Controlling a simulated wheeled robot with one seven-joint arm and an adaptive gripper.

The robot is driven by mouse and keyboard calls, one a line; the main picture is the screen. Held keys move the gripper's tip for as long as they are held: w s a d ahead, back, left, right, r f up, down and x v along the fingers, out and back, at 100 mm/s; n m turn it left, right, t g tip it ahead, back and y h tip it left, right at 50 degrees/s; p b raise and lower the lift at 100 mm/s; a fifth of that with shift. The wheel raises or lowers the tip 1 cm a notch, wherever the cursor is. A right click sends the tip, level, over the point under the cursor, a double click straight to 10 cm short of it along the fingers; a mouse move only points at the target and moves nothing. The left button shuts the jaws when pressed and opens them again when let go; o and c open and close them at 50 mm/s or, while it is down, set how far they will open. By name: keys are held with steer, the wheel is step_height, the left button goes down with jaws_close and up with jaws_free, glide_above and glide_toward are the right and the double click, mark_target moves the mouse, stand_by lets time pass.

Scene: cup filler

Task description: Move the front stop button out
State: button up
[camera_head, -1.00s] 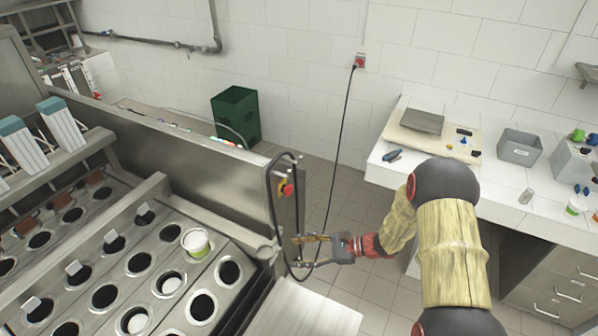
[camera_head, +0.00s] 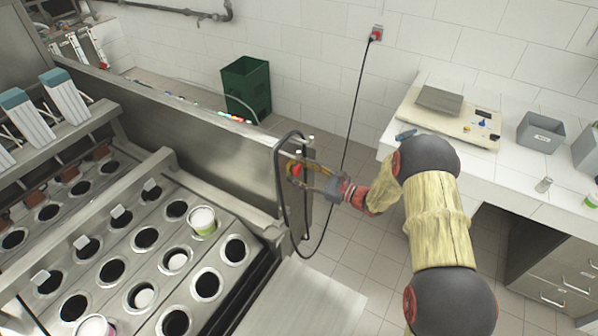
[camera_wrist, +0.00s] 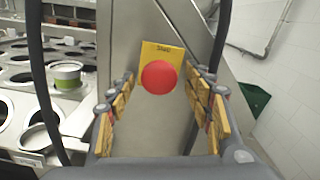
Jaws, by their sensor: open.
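The front stop button is a red round knob on a yellow plate, fixed to the steel end panel of the machine. In the head view the button (camera_head: 295,169) shows small, with my gripper (camera_head: 303,174) right beside it and partly over it. In the wrist view the red knob (camera_wrist: 159,77) lies near the middle, between and beyond the fingertips. My gripper (camera_wrist: 160,88) is open, with yellow-padded fingers on either side of the knob. No contact shows between fingers and knob, though the exact depth is hard to tell.
A black cable (camera_head: 277,195) loops around the panel end, close to my gripper. The filler's plate (camera_head: 215,258) with cup holes and a white-green cup (camera_head: 203,221) lies to the left. A green crate (camera_head: 246,88) stands behind. A white counter (camera_head: 480,165) is at right.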

steer(key=shift+w+a, duration=0.15)
steer(key=shift+a, duration=0.1)
steer(key=shift+c, duration=0.4)
jaws_close()
stand_by(0.4)
